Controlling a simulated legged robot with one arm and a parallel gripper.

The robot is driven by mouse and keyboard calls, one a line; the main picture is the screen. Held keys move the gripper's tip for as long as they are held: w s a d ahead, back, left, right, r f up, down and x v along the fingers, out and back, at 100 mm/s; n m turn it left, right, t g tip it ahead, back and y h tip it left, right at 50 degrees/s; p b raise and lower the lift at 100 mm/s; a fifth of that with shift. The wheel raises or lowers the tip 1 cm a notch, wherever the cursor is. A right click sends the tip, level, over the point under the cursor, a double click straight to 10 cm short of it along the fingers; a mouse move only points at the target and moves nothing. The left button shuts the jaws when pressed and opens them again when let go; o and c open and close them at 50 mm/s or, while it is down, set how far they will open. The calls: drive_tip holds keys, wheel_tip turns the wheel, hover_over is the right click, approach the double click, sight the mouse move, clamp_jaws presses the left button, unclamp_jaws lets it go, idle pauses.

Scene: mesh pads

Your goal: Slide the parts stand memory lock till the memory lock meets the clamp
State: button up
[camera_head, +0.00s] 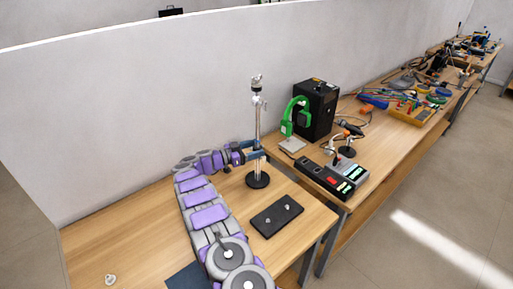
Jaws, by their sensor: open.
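The parts stand (258,128) is an upright silver post on a round black base (257,182), near the back edge of the nearest wooden table. A clamp (258,99) with metal fittings sits near the top of the post. My gripper (259,155) is at the lower part of the post, coming from the left, with its dark blue fingers open at the post. The memory lock cannot be made out; the fingers cover this part of the post. I cannot tell whether the fingers touch anything.
A black plate (277,220) with small metal pieces lies in front of the stand. A white wall (130,110) runs behind. The table's left part is mostly clear.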

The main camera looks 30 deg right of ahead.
drive_tip(key=w+a, duration=0.2)
drive_tip(key=a, duration=1.4)
drive_tip(key=shift+w+a, duration=0.15)
drive_tip(key=shift+a, duration=0.2)
drive_tip(key=shift+d, duration=0.1)
